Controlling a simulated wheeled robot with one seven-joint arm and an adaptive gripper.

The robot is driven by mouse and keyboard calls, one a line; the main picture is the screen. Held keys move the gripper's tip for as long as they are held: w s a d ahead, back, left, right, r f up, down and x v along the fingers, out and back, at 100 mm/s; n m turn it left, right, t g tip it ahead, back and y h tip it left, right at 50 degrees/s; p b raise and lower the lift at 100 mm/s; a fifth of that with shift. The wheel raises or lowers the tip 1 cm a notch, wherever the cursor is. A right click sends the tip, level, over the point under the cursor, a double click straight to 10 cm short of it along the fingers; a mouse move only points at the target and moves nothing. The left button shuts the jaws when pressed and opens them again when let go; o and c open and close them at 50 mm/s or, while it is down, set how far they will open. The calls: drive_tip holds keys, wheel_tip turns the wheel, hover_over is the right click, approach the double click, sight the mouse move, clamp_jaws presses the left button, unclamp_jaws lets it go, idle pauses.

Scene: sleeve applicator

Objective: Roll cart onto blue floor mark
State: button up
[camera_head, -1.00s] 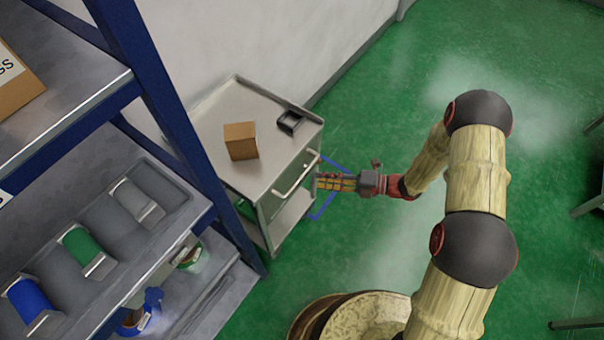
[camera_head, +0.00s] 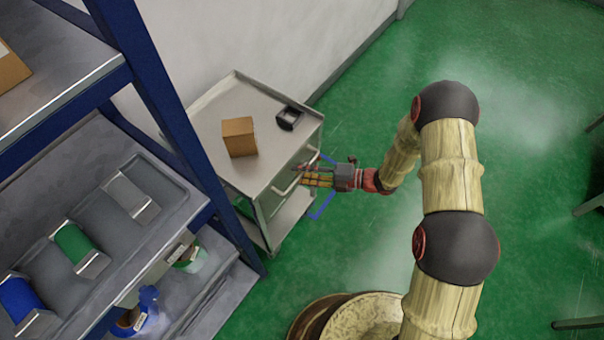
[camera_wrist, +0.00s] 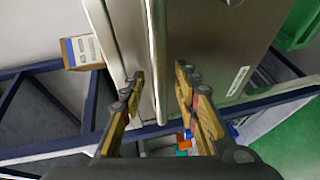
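The grey metal cart (camera_head: 215,115) stands by the wall, with a bar handle (camera_head: 283,191) on its side facing my arm. The blue floor mark (camera_head: 321,208) is a thin outline on the green floor, right of the cart and partly hidden by the cart and my gripper. My gripper (camera_head: 306,176) is at the handle. In the wrist view my gripper (camera_wrist: 156,88) is open, with its fingers apart on either side of a vertical metal bar (camera_wrist: 157,50), seemingly the handle. Contact cannot be told.
A cardboard box (camera_head: 239,137) and a small dark tray (camera_head: 289,117) sit on the cart top. A blue-framed shelf rack (camera_head: 165,100) with sleeve rolls stands close at left. Green floor (camera_head: 540,200) is open at right; dark legs show at the far right edge.

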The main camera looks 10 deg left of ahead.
drive_tip(key=c, duration=0.8)
clamp_jaws()
